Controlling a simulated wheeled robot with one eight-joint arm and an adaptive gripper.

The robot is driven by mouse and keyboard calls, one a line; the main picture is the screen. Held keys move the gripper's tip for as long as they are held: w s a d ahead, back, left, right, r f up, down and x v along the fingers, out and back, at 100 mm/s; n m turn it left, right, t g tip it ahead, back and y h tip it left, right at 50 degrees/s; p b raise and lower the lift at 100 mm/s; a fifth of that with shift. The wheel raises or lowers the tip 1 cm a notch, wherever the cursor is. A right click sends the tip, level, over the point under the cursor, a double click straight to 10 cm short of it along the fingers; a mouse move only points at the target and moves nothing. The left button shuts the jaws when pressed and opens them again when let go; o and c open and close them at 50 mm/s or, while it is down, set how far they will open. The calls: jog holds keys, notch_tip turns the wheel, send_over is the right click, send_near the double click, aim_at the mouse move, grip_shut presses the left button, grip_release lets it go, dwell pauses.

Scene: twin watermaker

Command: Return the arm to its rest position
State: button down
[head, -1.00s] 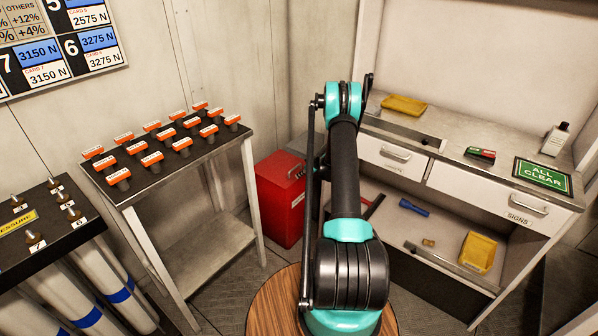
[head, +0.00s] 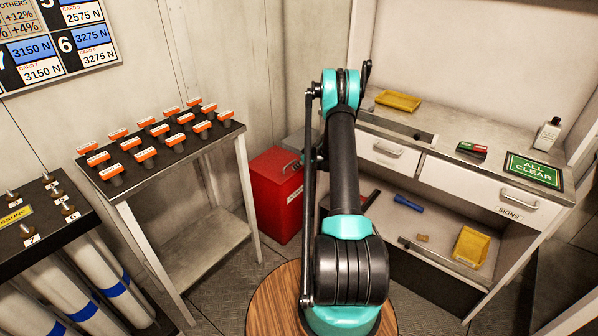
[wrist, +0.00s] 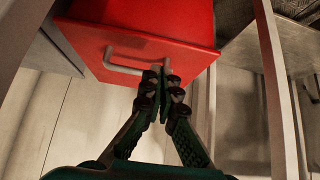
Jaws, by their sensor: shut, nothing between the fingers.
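My gripper (wrist: 163,82) shows in the wrist view with its dark fingers brought together and nothing between them. Ahead of it is the front of a red box (wrist: 140,35) with a light metal handle (wrist: 125,62); the fingertips overlap the handle's right end in the picture, and I cannot tell whether they touch. In the head view my teal and black arm rises from the round wooden base in the middle and bends at its top joint. The gripper itself is hidden there behind the arm.
The red box (head: 277,195) stands on the floor left of my arm. A metal table (head: 205,155) with several orange-labelled knobs is at left. A workbench (head: 445,148) at right holds a yellow tray (head: 398,101), an ALL CLEAR sign (head: 533,170) and a bottle (head: 547,135).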

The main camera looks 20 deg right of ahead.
jog(key=s+d+f, duration=0.3)
jog(key=s+d, duration=0.2)
jog(key=s, duration=0.2)
jog(key=s+a+r+m+g+h, duration=0.1)
jog(key=s+a+r, duration=0.35)
jog(key=r, duration=0.35)
jog(key=s+a+r+m, duration=0.1)
jog(key=s+a+r, duration=0.35)
jog(key=r, duration=0.35)
jog(key=s+a+r+m+g+h, duration=0.1)
jog(key=s+a+r, duration=0.2)
jog(key=s+r, duration=0.4)
jog(key=s+a+r+m+h, duration=0.1)
jog(key=s+a+r+m, duration=0.1)
jog(key=s, duration=1.1)
jog(key=s+a+r+m+h, duration=0.1)
jog(key=s+a+r+m, duration=0.1)
jog(key=s, duration=1.1)
jog(key=shift+s+a+h, duration=0.25)
jog(key=shift+a+h, duration=0.05)
jog(key=shift+h, duration=0.1)
